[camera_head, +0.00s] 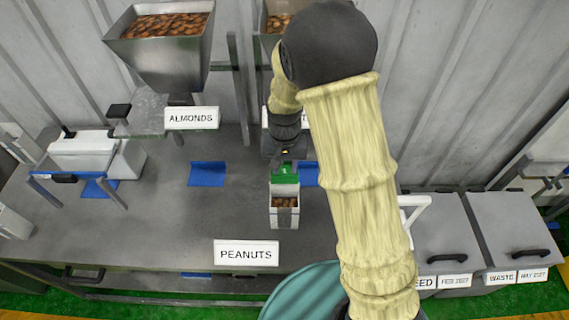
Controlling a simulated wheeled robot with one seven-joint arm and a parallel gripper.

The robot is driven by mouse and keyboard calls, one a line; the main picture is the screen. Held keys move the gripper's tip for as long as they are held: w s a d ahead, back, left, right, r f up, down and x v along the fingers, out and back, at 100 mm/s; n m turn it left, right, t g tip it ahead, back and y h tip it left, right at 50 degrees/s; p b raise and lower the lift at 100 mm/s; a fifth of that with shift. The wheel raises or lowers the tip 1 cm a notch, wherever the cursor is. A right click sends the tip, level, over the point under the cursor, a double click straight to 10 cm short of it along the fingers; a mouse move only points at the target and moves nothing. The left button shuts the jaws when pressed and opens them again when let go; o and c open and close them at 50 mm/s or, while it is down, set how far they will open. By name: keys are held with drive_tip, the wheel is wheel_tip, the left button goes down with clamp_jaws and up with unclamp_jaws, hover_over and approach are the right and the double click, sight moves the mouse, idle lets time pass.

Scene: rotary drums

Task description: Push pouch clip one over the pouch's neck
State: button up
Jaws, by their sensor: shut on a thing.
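The pouch (285,216) stands upright on the grey table, white with brown nuts showing in it. A green piece (286,174), which looks like the pouch clip, is at the pouch's top. My gripper (285,160) points down directly above the pouch and is shut on the green clip. Whether the clip is around the neck or only above it cannot be told from this view. The fingertips are small and partly hidden by the clip.
A PEANUTS sign (246,253) stands at the table's front edge. Almond hopper (160,50) and white device (97,155) are at left. Blue mats (207,174) lie on the table. Lidded bins (512,230) stand at right. The table left of the pouch is largely clear.

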sight(285, 174)
drive_tip(key=shift+s+f+b, duration=0.1)
drive_tip(key=shift+f+b, duration=0.25)
drive_tip(key=shift+f, duration=0.25)
drive_tip(key=shift+f+b, duration=0.6)
drive_tip(key=shift+f, duration=0.45)
drive_tip(key=shift+s+r, duration=0.1)
drive_tip(key=o, duration=1)
drive_tip(key=shift+o, duration=0.2)
wheel_tip(285, 174, up, 17)
drive_tip(key=b, duration=0.3)
drive_tip(key=shift+r, duration=0.2)
